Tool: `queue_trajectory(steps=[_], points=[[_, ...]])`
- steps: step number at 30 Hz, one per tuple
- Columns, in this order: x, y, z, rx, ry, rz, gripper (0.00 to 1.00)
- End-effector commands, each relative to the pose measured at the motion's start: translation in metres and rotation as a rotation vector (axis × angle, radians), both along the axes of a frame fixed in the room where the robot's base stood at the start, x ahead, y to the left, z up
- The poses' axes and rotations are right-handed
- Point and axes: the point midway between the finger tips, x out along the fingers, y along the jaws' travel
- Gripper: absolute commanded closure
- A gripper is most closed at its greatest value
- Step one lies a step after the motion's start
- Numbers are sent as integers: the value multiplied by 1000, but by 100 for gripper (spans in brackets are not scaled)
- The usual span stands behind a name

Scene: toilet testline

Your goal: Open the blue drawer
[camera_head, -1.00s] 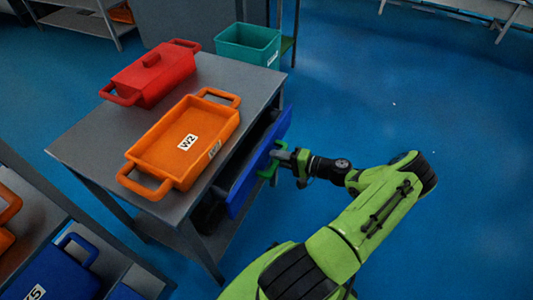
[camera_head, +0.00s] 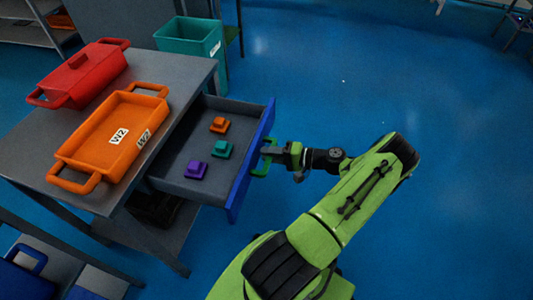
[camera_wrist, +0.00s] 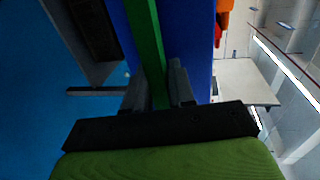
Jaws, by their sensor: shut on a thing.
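The blue drawer front (camera_head: 251,160) stands well out from the grey table, and the drawer is pulled open. Its grey inside holds an orange piece (camera_head: 220,125), a teal piece (camera_head: 222,149) and a purple piece (camera_head: 195,170). A green handle (camera_head: 264,158) is on the drawer front. My gripper (camera_head: 272,151) is shut on this handle. In the wrist view, the fingers of my gripper (camera_wrist: 158,88) close on both sides of the green handle bar (camera_wrist: 147,45), with the blue front (camera_wrist: 190,40) behind it.
An orange tray (camera_head: 85,150) marked W2 and a red lidded box (camera_head: 85,75) sit on the grey table (camera_head: 180,75). A teal bin (camera_head: 190,38) stands behind it. Blue containers (camera_head: 25,275) are at lower left. The blue floor at right is clear.

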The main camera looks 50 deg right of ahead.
Motion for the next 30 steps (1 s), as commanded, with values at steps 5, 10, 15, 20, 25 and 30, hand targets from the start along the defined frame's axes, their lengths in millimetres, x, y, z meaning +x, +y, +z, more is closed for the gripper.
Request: queue_trajectory(steps=[5,10,15,20,25,30], points=[[-2,-1,-1,0,2,0,100],[-2,-1,-1,0,2,0,100],[-1,0,-1,0,2,0,63],[-1,0,0,1,1,0,57],[-3,-1,0,-1,1,-1,57],[-30,-12,7,-2,2,-5,57]])
